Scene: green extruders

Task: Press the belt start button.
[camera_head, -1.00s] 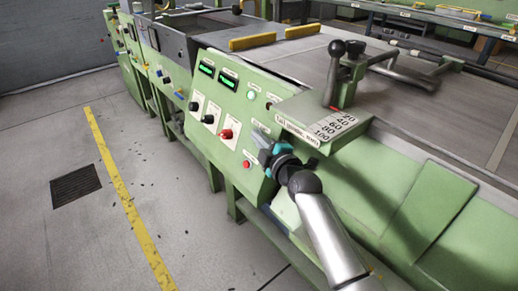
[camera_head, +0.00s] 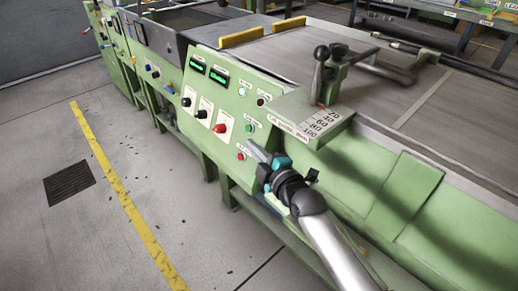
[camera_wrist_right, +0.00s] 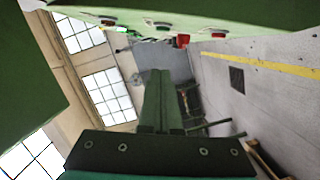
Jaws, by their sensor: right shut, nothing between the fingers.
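The sloped green control panel (camera_head: 225,110) faces me in the head view. A green button (camera_head: 249,127) sits on its lower right part, with a red button (camera_head: 240,156) below it. Their small labels are too blurred to read, so I cannot tell by text which is the belt start button. My right gripper (camera_head: 251,148) is shut and empty, its fingertips just below the green button and right of the red one. Whether they touch the panel is unclear. The shut fingers also show in the right wrist view (camera_wrist_right: 158,80). My left gripper is not in view.
A red knob (camera_head: 220,128), black knobs (camera_head: 203,115) and two lit displays (camera_head: 219,78) are on the panel. A lever (camera_head: 318,75) stands on a scale box (camera_head: 300,117) above my right gripper. The floor at left is open, with a yellow line (camera_head: 125,196).

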